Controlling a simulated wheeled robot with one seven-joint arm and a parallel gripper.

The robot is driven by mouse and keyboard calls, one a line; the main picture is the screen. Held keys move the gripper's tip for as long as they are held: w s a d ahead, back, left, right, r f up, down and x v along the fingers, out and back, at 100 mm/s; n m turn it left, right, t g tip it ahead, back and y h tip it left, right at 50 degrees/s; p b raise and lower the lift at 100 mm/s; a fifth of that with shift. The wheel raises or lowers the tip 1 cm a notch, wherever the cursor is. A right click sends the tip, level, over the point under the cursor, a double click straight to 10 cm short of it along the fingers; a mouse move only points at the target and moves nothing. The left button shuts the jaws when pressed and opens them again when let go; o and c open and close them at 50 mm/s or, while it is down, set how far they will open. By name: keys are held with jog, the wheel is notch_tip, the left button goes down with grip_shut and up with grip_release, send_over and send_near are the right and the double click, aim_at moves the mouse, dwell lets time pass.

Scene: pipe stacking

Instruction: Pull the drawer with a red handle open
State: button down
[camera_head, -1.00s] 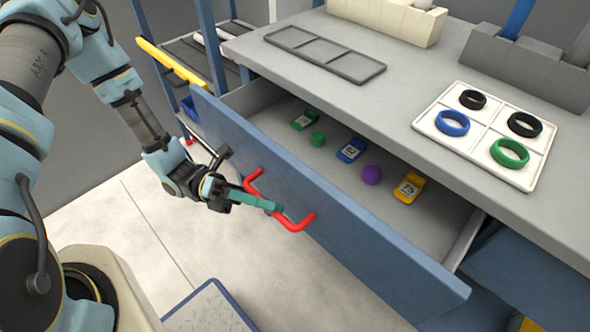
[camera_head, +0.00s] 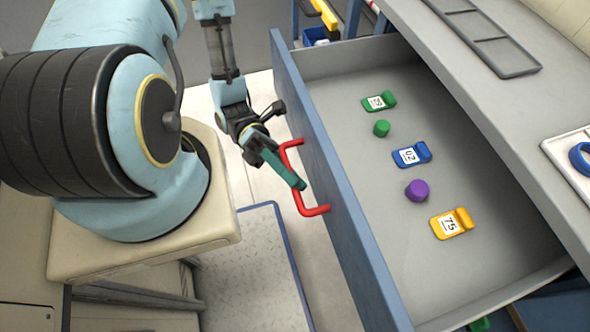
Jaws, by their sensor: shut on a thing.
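The blue drawer (camera_head: 335,185) is pulled out from under the grey worktop and stands wide open. Its red handle (camera_head: 301,197) is on the outer side of the front panel. My gripper (camera_head: 296,184) has its teal fingers at the middle of the handle, shut on it. The far finger is partly hidden. Inside the drawer lie a green tag (camera_head: 379,101), a green cylinder (camera_head: 381,128), a blue tag (camera_head: 412,155), a purple cylinder (camera_head: 417,191) and a yellow tag (camera_head: 454,224).
The grey worktop (camera_head: 520,110) overhangs the drawer at the right, with a grey divided tray (camera_head: 485,40) and part of a white tray (camera_head: 572,158) holding a blue ring (camera_head: 581,157). A blue-edged platform (camera_head: 250,265) is on the floor below my arm.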

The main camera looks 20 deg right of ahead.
jog(key=c, duration=0.8)
grip_release()
jog(key=shift+c, duration=0.2)
jog(key=b+v, duration=0.2)
jog(key=v, duration=0.9)
jog(key=shift+s, duration=0.1)
